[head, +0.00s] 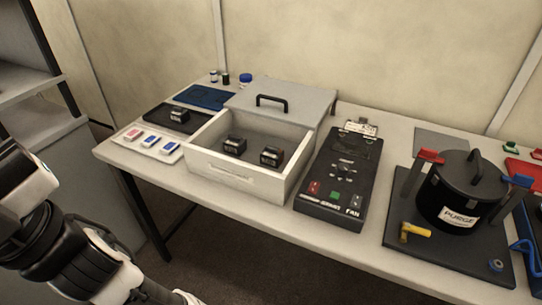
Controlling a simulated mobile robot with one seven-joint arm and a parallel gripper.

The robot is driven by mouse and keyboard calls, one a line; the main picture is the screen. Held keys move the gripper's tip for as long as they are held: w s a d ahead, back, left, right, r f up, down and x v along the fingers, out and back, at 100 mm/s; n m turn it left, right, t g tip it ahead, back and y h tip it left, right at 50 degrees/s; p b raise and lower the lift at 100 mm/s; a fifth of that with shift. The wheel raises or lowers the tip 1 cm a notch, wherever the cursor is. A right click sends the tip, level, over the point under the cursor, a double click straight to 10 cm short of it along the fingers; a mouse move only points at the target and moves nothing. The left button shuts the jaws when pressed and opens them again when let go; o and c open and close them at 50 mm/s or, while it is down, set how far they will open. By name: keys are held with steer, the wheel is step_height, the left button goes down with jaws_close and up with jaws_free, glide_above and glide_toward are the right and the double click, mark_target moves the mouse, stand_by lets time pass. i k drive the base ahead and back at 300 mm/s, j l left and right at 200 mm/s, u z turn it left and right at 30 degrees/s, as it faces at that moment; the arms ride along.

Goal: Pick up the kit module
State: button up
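Two small black modules, one on the left (234,146) and one on the right (271,156), sit inside an open white box (235,181) on the table. A third, similar black module (179,116) lies on a dark tray (160,117) left of the box. I cannot tell from their looks which one is the kit module. My arm shows at the lower left, in front of the table and apart from it.
A grey lid with a black handle (272,99) lies behind the box. A black control panel (339,174) stands right of it, then a black lidded pot (461,191) with red and blue clamps. A white card with coloured pieces (151,143) lies at the left front.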

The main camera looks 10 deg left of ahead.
mark_target(272, 157)
steer(key=i+l, duration=0.25)
steer(key=i, duration=0.2)
steer(key=i+l, duration=0.25)
steer(key=i, duration=0.2)
